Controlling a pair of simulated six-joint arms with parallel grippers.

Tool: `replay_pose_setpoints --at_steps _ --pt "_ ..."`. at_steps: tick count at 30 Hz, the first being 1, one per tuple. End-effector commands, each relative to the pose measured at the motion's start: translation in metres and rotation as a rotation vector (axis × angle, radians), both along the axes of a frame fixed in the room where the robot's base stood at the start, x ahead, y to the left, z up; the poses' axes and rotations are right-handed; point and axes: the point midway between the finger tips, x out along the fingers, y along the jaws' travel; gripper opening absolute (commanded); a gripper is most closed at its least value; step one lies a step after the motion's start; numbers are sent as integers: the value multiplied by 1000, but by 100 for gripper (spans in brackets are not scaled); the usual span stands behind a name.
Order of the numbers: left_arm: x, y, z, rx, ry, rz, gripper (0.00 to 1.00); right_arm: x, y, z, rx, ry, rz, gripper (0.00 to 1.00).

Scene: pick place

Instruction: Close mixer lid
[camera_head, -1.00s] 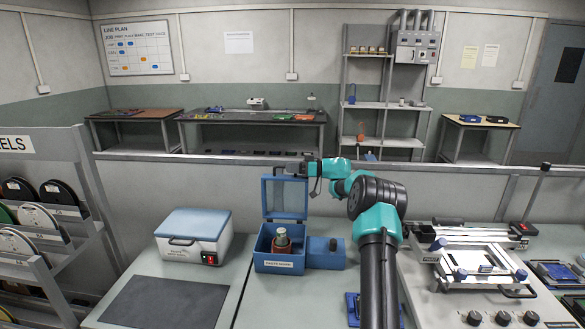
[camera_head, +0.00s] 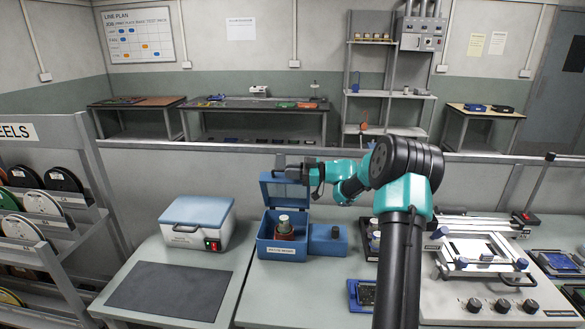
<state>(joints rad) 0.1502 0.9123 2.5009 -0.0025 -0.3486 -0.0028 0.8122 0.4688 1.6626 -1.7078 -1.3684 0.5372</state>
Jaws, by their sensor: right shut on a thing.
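The mixer is a blue box (camera_head: 282,252) with a label on its front, standing on the bench left of centre. A jar with a pale cap (camera_head: 284,224) stands inside its open top. My right gripper (camera_head: 282,166) is shut on the lid's upper edge. The fingertips are small and partly hidden there. My left gripper is not in view.
A blue block with a dark knob (camera_head: 328,241) adjoins the mixer's right side. A white-and-blue case (camera_head: 197,222) and a dark mat (camera_head: 168,291) lie to the left. A white printer-like fixture (camera_head: 480,255) stands to the right. Bench in front of the mixer is clear.

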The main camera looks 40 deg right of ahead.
Motion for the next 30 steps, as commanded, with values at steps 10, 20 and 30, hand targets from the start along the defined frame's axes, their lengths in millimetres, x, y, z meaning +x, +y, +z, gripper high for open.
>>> replay_pose_setpoints --at_steps 10,20,30 --pt "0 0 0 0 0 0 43 -1 2 -1 -5 -5 0 0" --pt "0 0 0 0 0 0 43 -1 1 -1 -5 -5 0 38" --pt "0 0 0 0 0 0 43 -5 -2 -1 -6 -5 -1 38"
